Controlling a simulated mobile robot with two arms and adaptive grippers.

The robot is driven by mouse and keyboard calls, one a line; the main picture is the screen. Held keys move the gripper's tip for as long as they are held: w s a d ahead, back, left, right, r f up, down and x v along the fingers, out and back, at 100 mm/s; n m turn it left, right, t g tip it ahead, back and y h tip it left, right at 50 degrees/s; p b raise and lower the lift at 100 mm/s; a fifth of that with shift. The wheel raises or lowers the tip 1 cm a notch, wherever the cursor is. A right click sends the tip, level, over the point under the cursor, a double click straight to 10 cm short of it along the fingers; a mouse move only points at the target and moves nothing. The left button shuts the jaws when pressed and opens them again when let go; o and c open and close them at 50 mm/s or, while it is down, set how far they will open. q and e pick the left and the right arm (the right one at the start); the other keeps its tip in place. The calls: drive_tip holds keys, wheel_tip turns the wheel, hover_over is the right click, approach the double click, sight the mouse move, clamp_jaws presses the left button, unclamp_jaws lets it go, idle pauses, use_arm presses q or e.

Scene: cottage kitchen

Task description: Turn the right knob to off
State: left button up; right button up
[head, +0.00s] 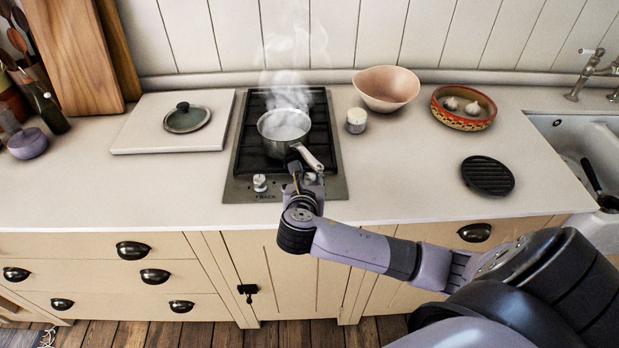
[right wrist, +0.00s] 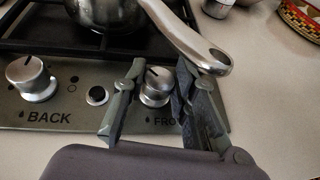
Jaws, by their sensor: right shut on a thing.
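The right knob (right wrist: 156,86), a round silver knob with a dark pointer line, sits on the hob's front panel (right wrist: 66,128) above a partly hidden "FRO" label. My right gripper (right wrist: 158,90) has its two fingers on either side of this knob, shut on it. In the head view my right gripper (head: 300,176) is at the hob's front right, covering part of the knob. The left knob (head: 260,183), marked BACK, stands free; it also shows in the right wrist view (right wrist: 32,77). My left gripper is not in view.
A steaming saucepan (head: 284,128) stands on the hob, its handle (head: 306,156) reaching out just above my right gripper. A board with a lid (head: 187,117) lies left.

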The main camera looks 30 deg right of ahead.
clamp_jaws()
drive_tip(key=m+g+p, duration=0.1)
drive_tip(key=m+g+h+p, duration=0.1)
drive_tip(key=p, duration=0.1)
drive_tip(key=m+h+p, duration=0.1)
drive_tip(key=shift+w+a+r+g, duration=0.15)
drive_tip(key=shift+a+g, duration=0.1)
drive_tip(key=shift+g, duration=0.15)
drive_tip(key=m+g+h+p, duration=0.1)
drive_tip(key=m+g+p, duration=0.1)
drive_tip(key=shift+g+h, duration=0.3)
drive_tip(key=shift+w+f+m+g+h+p, duration=0.1)
drive_tip(key=shift+f+m+g+h+p, duration=0.15)
drive_tip(key=shift+m+g, duration=0.65)
drive_tip(key=shift+m+g+h, duration=0.25)
drive_tip(key=shift+m+g, duration=0.85)
drive_tip(key=shift+m, duration=0.1)
drive_tip(key=shift+g, duration=0.3)
drive_tip(key=o, duration=1)
unclamp_jaws()
drive_tip(key=shift+w, duration=0.1)
drive_tip(key=shift+c, duration=0.2)
